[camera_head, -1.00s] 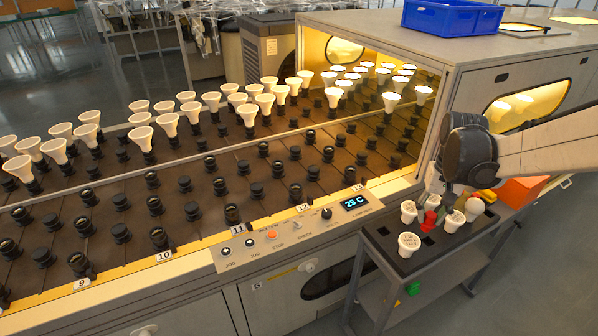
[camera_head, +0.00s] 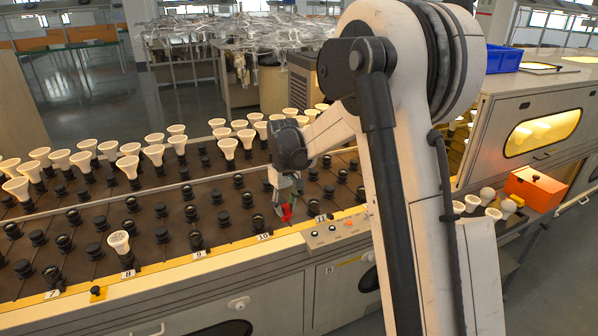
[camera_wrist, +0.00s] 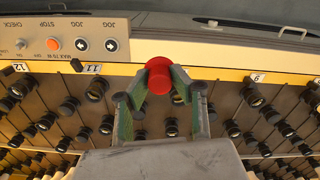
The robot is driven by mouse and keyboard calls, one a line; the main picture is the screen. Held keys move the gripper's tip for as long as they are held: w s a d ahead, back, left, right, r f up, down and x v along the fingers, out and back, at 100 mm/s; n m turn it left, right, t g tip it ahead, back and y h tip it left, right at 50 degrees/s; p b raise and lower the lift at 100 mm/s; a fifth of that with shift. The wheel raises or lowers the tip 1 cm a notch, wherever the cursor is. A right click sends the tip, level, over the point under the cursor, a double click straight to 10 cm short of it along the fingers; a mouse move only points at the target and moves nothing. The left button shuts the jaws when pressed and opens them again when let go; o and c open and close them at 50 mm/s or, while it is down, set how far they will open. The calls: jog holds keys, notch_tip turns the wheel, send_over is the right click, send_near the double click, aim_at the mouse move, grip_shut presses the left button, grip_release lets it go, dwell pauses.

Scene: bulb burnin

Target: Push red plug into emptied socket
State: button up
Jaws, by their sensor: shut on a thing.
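My gripper (camera_head: 281,198) is shut on the red plug (camera_head: 286,211), low over the front rows of the socket bed near label 10. In the wrist view the red plug (camera_wrist: 160,78) sits between the tips of the green-sided fingers (camera_wrist: 160,92), its round end toward the camera. The plug hides label 10 there. Black sockets (camera_head: 247,200) stand in rows around it, several without bulbs. Which one is the emptied socket I cannot tell. Whether the plug touches a socket is not clear.
A bulb with a printed face (camera_head: 118,240) stands in the front row by label 8. White bulbs (camera_head: 153,152) fill the back rows. The control panel (camera_head: 335,233) is at the front edge, right of my gripper. An orange box (camera_head: 535,188) stands at far right.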

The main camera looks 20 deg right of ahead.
jog(key=w+d+n+p, duration=0.6)
jog(key=w+d, duration=0.8)
jog(key=d, duration=0.2)
jog(key=shift+s+d+f+b, duration=0.15)
jog(key=shift+f+b, duration=0.2)
jog(key=shift+f, duration=0.95)
jog(key=shift+s+a+f+b, duration=0.1)
jog(key=shift+f+b, duration=0.2)
jog(key=shift+f, duration=0.95)
jog(key=shift+d, duration=0.1)
jog(key=shift+f+b, duration=1.75)
jog(key=shift+f, duration=0.3)
jog(key=o, duration=1)
jog(key=shift+o, duration=0.2)
jog(key=shift+r, duration=0.1)
notch_tip(320, 180, up, 12)
